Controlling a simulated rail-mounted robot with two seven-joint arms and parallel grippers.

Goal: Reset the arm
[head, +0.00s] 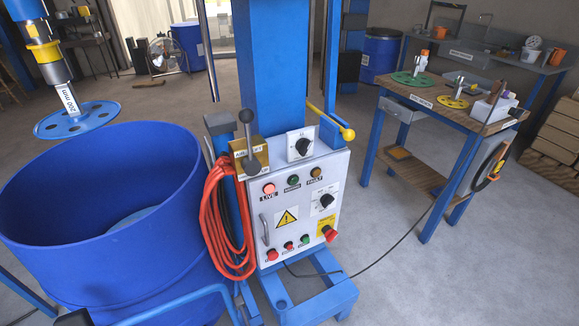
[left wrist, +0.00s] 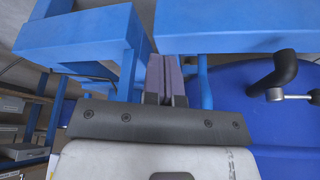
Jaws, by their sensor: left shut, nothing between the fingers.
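My left gripper (left wrist: 166,78) shows in the left wrist view, with its two grey-purple fingers together and nothing between them. Blue frame beams (left wrist: 225,28) lie beyond the fingertips, and the blue drum (left wrist: 260,115) is to the right of the fingers. I cannot tell how far the fingers are from the beams. In the head view the blue mixing drum (head: 95,245) stands open at the left, below the blue disperser disc (head: 77,119) labelled 200 mm. Neither gripper can be made out in the head view. My right gripper is not in view.
The control panel (head: 300,205) with knobs, buttons and a lever (head: 248,140) stands on the blue mixer column. An orange cable (head: 222,225) hangs beside it. A wooden workbench (head: 455,112) with coloured discs is at the right. Floor between is clear except a dark cable.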

